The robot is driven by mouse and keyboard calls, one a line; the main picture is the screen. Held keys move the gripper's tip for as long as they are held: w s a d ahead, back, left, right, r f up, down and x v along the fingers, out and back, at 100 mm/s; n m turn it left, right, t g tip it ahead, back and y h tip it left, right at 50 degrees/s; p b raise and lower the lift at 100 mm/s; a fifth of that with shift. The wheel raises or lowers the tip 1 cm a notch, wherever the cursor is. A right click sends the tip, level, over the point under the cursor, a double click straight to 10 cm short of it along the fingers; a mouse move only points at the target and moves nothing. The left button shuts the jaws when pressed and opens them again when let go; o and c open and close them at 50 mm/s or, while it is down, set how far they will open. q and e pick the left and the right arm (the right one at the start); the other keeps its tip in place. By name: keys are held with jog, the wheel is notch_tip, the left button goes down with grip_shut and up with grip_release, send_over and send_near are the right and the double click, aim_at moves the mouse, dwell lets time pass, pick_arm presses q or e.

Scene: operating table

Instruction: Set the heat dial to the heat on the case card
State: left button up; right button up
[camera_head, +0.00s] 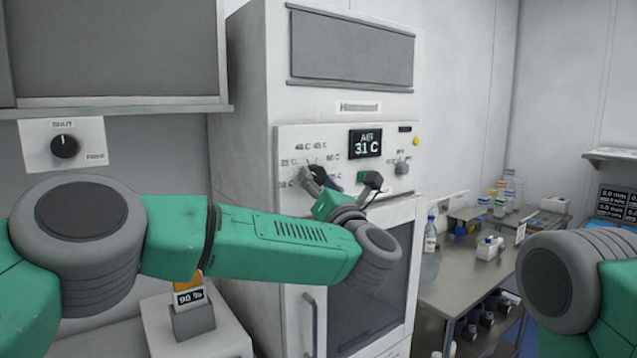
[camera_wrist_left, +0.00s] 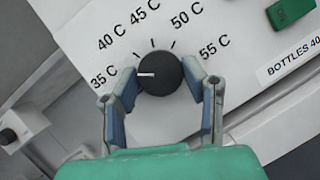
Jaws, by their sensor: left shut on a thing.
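The heat dial (camera_wrist_left: 163,72) is a round black knob on the white cabinet's panel. Its white pointer mark faces left, toward the 35 C label (camera_wrist_left: 103,78). Labels from 35 C to 55 C ring it. My left gripper (camera_wrist_left: 162,78) is shut on the dial, one finger on each side. In the head view the dial (camera_head: 320,174) is partly hidden by my left gripper (camera_head: 319,182). The display (camera_head: 366,143) beside it reads AIR 31 C. I cannot make out a case card with a heat on it. My right gripper is out of view.
A green button (camera_wrist_left: 290,12) sits right of the dial. Another black knob (camera_head: 65,146) is on the left wall. A 90 % card (camera_head: 189,296) stands in a holder at lower left. A steel table (camera_head: 455,285) with bottles stands at right.

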pick_arm(q)
jog(key=shift+r, duration=0.1)
jog(key=shift+s+d+m+h, duration=0.15)
jog(key=shift+m+h, duration=0.45)
jog(key=shift+m, duration=0.6)
jog(key=m+h, duration=0.1)
jog(key=m, duration=0.2)
jog(key=shift+h, duration=0.3)
jog(key=m+g+h+p, duration=0.1)
jog(key=m, duration=0.2)
jog(key=shift+m+p, duration=0.4)
jog(key=shift+m, duration=0.3)
jog(key=shift+f+g, duration=0.25)
jog(key=shift+g, duration=0.05)
